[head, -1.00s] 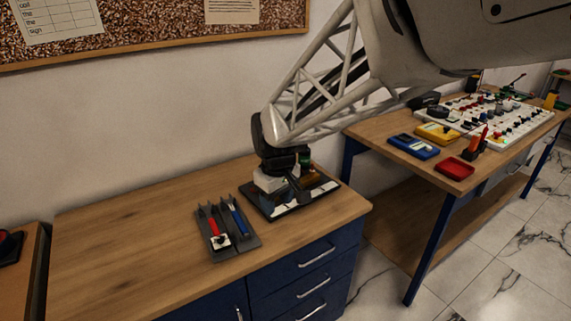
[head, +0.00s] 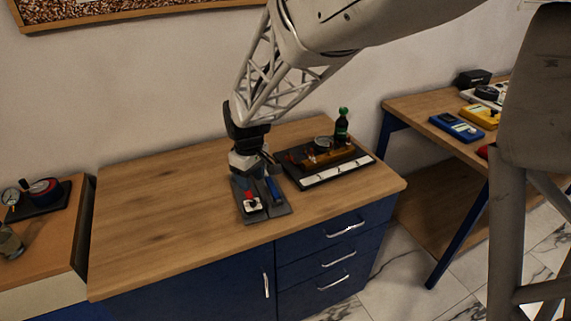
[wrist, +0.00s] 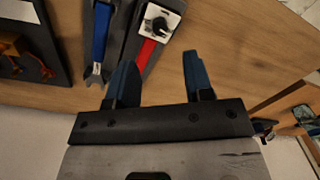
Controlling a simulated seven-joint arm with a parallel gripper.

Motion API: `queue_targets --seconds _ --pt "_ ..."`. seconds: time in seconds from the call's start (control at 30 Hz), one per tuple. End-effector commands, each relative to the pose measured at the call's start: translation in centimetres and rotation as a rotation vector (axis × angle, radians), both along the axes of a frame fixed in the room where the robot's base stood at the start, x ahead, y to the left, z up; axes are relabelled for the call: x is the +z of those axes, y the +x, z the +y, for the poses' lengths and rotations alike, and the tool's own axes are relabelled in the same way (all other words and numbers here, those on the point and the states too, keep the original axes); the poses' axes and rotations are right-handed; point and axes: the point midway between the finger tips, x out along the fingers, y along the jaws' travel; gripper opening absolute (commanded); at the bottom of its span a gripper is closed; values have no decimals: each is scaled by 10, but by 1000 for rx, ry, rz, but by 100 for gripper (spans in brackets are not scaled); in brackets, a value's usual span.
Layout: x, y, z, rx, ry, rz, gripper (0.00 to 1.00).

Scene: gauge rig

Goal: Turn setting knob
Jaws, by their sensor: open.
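A white square plate with a black knob (wrist: 158,22) lies in the dark tool tray (wrist: 124,40), by a red handle (wrist: 146,52); it also shows in the head view (head: 252,204). A blue-handled wrench (wrist: 100,35) lies beside it; its blue handle shows in the head view (head: 273,188). The gauge rig (head: 325,162), on a black base right of the tray, has a brass-coloured body, a round gauge and a dark green bottle. My gripper (wrist: 160,60) is open and empty, over the back end of the tray.
The wooden cabinet top (head: 165,215) is clear left of the tray. Another bench at the left holds a gauge on a dark base (head: 42,193). A right-hand table (head: 420,112) carries a blue meter (head: 456,127) and a yellow meter (head: 480,116).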

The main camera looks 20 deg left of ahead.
Motion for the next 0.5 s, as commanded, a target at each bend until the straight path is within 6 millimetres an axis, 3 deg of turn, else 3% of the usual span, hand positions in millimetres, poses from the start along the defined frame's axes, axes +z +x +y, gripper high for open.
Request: queue_targets --seconds 0.27,0.5 --pt "-8 0 0 -1 -1 1 47" --pt "-32 -1 0 -1 -2 1 47"
